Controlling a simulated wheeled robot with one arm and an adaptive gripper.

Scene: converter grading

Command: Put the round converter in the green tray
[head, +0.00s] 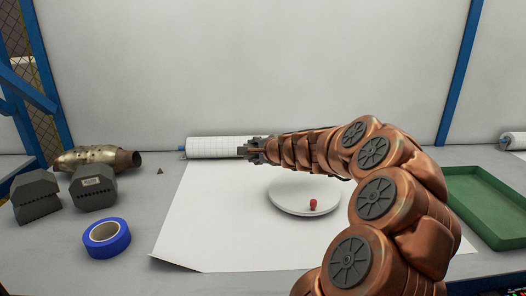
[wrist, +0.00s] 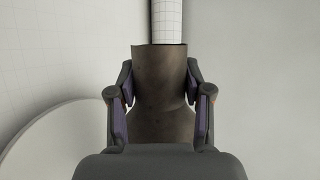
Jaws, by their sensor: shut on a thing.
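My gripper (head: 254,151) is at the end of my outstretched arm, in front of the paper roll, above the back of the white sheet. In the wrist view my gripper (wrist: 160,110) is shut on a round brown metal converter (wrist: 160,75), one finger on each side. The converter has a wide cylindrical end at the top and a narrower waist between the fingers. In the head view it is mostly hidden by the gripper. The green tray (head: 456,188) lies at the far right of the table; its bottom is partly out of frame and it looks empty.
A tubular rusty converter (head: 85,158), two dark grey blocks (head: 36,196) (head: 93,188) and blue tape (head: 107,252) are at the left. A white round plate (head: 285,203) with a small red object (head: 313,204) stands mid-table. The gridded roll (head: 215,147) lies behind.

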